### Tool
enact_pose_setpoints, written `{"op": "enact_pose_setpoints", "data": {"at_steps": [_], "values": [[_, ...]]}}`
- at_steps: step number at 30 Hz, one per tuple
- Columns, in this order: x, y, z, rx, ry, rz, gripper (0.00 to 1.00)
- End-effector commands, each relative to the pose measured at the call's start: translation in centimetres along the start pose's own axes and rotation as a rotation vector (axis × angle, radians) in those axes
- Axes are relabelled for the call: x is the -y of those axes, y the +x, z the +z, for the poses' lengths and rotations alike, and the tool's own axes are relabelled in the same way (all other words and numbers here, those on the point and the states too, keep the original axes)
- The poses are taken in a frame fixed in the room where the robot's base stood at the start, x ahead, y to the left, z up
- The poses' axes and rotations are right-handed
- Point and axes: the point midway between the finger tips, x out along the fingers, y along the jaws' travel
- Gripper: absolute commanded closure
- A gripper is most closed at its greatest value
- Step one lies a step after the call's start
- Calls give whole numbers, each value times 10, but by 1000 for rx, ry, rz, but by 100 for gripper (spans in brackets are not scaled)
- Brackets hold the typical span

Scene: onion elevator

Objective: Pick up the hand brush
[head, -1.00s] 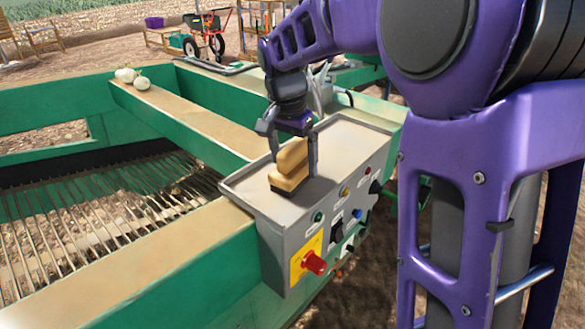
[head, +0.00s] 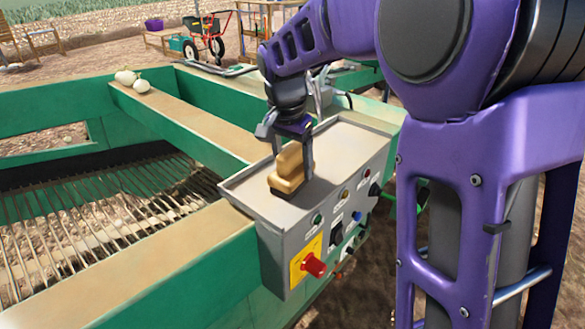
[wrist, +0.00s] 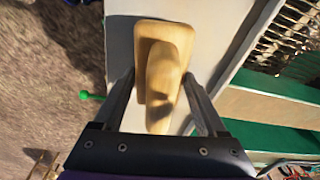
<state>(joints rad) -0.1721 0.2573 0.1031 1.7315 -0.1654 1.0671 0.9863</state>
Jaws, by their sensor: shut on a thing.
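The hand brush (head: 289,172) has a tan wooden body and a raised handle, with a dark bristle edge underneath. It sits on or just above the grey top of the control box (head: 340,150); I cannot tell whether it touches. My gripper (head: 291,160) points down over it and is shut on its handle. In the wrist view, the hand brush (wrist: 165,70) lies between the two fingers of my gripper (wrist: 165,95), with the handle toward me.
The control box front carries a red emergency knob (head: 314,265) and several buttons. Green machine beams (head: 170,115) and a rod conveyor (head: 80,215) lie to the left. Two pale onions (head: 141,85) rest on a beam at the back.

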Motion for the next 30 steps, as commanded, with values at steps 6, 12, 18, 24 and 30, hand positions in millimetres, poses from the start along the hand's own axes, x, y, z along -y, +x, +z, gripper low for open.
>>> {"op": "enact_pose_setpoints", "data": {"at_steps": [6,12,18,24,30], "values": [[1,-18,-3,-3,1,-3,94],[1,-60,-10,-3,0,-4,94],[0,-90,-14,-1,1,-2,94],[0,-100,-15,0,0,-1,94],[0,-99,-15,0,0,0,27]]}}
